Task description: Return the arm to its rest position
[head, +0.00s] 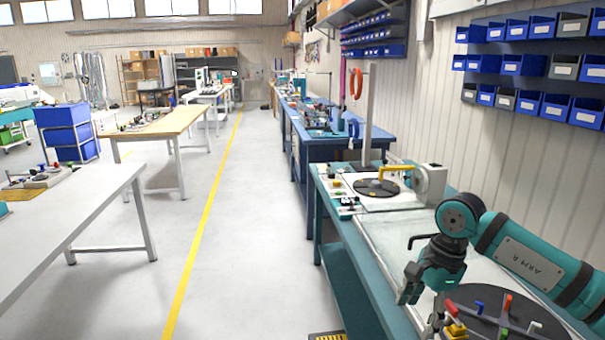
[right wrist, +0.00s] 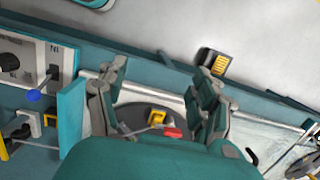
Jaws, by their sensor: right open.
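My right arm (head: 530,262) is teal and dark grey and reaches in from the right edge over the workbench. My right gripper (head: 424,299) points down above the near part of the bench, beside a dark round plate (head: 502,312) with coloured pegs. In the right wrist view its two fingers (right wrist: 160,92) stand wide apart with nothing between them. The dark plate (right wrist: 140,113) shows behind them, with a yellow block (right wrist: 156,117) and a red peg (right wrist: 172,132) on it. My left gripper is not in view.
The teal workbench (head: 345,275) runs along the right wall. A second dark disc (head: 376,187) and a grey-white machine (head: 430,183) stand farther back. Blue bins (head: 524,64) hang on the wall. A white table (head: 75,215) stands left; the floor between (head: 240,230) is clear.

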